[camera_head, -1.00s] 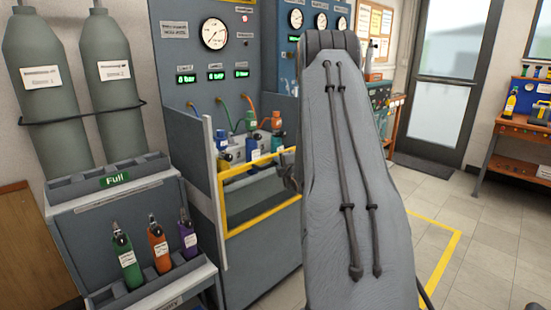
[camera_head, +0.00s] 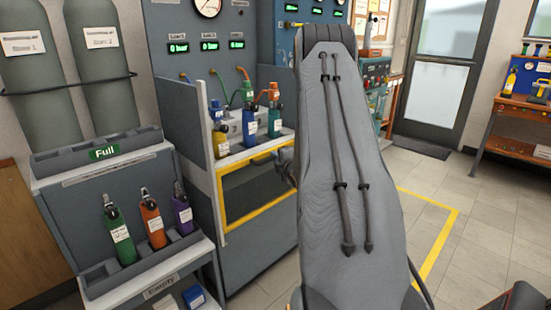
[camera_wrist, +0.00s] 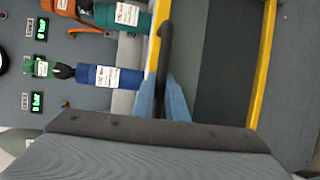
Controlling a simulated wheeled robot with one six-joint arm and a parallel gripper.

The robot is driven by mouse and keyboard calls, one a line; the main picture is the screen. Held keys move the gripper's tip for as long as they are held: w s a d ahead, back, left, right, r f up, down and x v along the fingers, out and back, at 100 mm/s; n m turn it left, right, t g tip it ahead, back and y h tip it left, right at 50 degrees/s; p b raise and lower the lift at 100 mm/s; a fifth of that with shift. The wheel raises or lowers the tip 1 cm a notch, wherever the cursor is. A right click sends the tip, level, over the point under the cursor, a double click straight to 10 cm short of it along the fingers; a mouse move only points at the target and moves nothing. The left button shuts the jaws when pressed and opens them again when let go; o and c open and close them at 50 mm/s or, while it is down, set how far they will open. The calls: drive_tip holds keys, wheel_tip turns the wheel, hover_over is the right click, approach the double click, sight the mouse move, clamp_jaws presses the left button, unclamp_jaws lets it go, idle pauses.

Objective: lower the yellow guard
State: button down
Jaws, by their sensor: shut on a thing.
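The yellow guard (camera_head: 262,215) is a yellow-edged frame with a dark see-through pane on the front of the test bench. Its top edge is below the bottles standing in the bench. In the wrist view its yellow bars (camera_wrist: 264,60) run up and down the picture, with a dark handle (camera_wrist: 166,45) beside one bar. My gripper (camera_wrist: 164,98) has its blue fingers on either side of this handle and is shut on it. In the head view my gripper (camera_head: 286,164) is at the guard's right side, mostly hidden behind my arm.
Several small bottles (camera_head: 249,128) with hoses stand in the bench behind the guard. A rack (camera_head: 68,198) with green, orange and purple bottles stands at left, near large gas cylinders (camera_head: 102,75). Open floor (camera_head: 490,215) lies at right.

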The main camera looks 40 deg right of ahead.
drive_tip(key=c, duration=1.8)
unclamp_jaws()
drive_tip(key=shift+o, duration=0.2)
drive_tip(key=shift+s, duration=0.1)
drive_tip(key=v, duration=0.7)
drive_tip(key=shift+s+a, duration=0.15)
drive_tip(key=shift+s, duration=0.15)
drive_tip(key=s+a+r+m+g+y+p, duration=0.15)
drive_tip(key=a+m+g, duration=0.25)
drive_tip(key=a, duration=0.7)
drive_tip(key=s+a+r+m+g+y+p, duration=0.1)
drive_tip(key=s+a+m+g, duration=0.25)
drive_tip(key=a, duration=0.75)
drive_tip(key=s+a+r+m+g+y+p, duration=0.1)
drive_tip(key=s+a+r+m+g, duration=0.1)
drive_tip(key=s+a, duration=0.8)
drive_tip(key=s+a+r+m+g+y+p, duration=0.1)
drive_tip(key=s+a+m+g, duration=0.4)
drive_tip(key=s+a, duration=0.5)
drive_tip(key=s+r+m+p, duration=0.1)
drive_tip(key=s+r, duration=0.1)
drive_tip(key=s, duration=0.2)
drive_tip(key=shift+a, duration=0.3)
